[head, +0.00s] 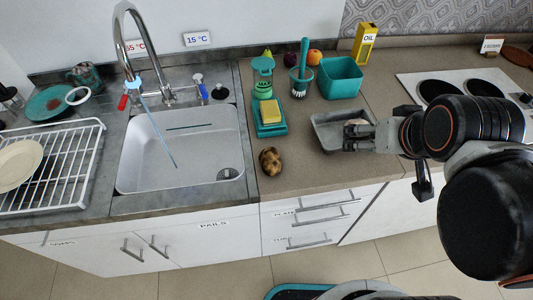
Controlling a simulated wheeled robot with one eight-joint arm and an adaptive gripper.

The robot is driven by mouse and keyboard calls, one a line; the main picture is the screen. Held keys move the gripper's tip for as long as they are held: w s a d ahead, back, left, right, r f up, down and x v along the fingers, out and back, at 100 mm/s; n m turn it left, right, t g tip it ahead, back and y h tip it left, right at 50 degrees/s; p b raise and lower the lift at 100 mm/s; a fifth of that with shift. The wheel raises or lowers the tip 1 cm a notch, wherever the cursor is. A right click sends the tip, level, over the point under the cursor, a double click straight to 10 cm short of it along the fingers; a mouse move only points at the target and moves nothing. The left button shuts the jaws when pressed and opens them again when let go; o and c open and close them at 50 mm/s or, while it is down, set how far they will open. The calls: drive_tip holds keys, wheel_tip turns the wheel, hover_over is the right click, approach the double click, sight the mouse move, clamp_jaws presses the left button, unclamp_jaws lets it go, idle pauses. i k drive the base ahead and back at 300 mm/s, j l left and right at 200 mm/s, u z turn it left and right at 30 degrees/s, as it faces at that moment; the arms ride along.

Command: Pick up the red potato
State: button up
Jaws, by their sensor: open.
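A brown, mottled potato (270,161) lies on the counter, right of the sink and near the counter's front edge. It looks brown rather than clearly red. My gripper (352,135) is open at the end of my arm, which reaches in from the right. The gripper is over or beside a grey metal tray (327,118), to the right of the potato and well apart from it. The gripper hides part of the tray.
The sink (150,178) is left of the potato. Behind it stand a green holder with a yellow sponge (271,111), a brush (302,70), a teal bin (341,78), an oil box (364,44) and fruit (314,57). Counter between potato and tray is clear.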

sight(270, 159)
drive_tip(key=k+j+u, duration=0.15)
drive_tip(key=j+u, duration=0.15)
drive_tip(key=u, duration=0.15)
drive_tip(key=j+u, duration=0.3)
drive_tip(key=u, duration=0.15)
drive_tip(key=k, duration=0.05)
